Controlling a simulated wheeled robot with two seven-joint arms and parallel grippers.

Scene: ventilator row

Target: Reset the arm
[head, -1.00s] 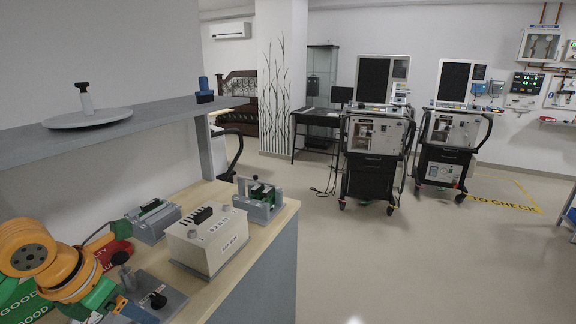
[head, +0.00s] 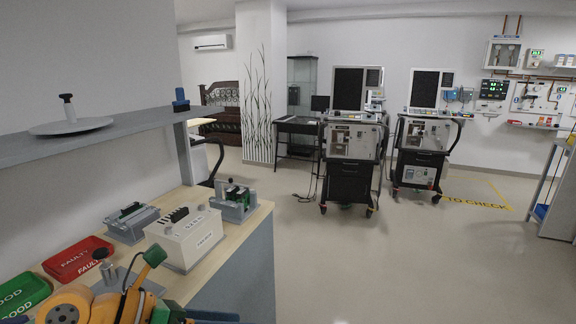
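An orange and green arm of mine (head: 100,303) shows at the bottom left in the head view, over the near end of the wooden bench. Its gripper fingers are not clearly visible, and a green part of it rises beside the white box. I cannot tell whether it holds anything. My other gripper is not in view.
The bench holds a red FAULTY tray (head: 78,257), a green GOOD tray (head: 22,290), a white box (head: 186,240) and two grey fixtures (head: 131,222) (head: 234,203). A shelf (head: 135,123) hangs above. Two ventilator carts (head: 350,165) (head: 416,155) stand beyond open floor.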

